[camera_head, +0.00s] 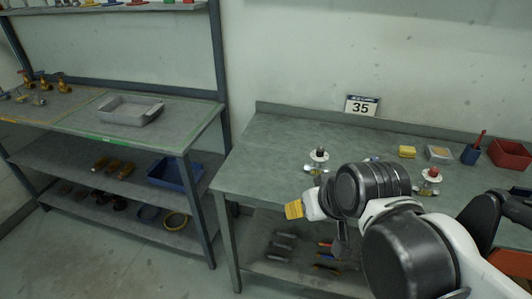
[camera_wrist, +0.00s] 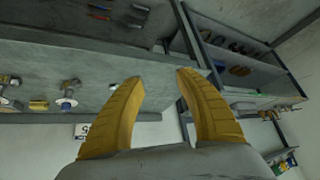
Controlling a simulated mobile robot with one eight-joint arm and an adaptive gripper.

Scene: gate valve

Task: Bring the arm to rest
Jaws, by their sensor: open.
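My gripper (camera_head: 294,209) is over the front edge of the right workbench in the head view, at the end of my arm. In the wrist view my gripper (camera_wrist: 160,76) shows two yellow fingers spread apart, with nothing between them. The arm is bent, and its dark and white links cover part of the bench. A valve-like part (camera_head: 319,155) with a white disc stands on the bench behind the gripper. A similar part (camera_head: 431,175) with a red top stands farther right, beyond the arm.
The right workbench (camera_head: 262,150) is bare at its left end. A yellow block (camera_head: 407,151), a red bin (camera_head: 509,155) and a number sign (camera_head: 361,105) are at its back. At left, a shelf unit holds a grey tray (camera_head: 130,110) and a blue crate (camera_head: 176,172). Floor shows between them.

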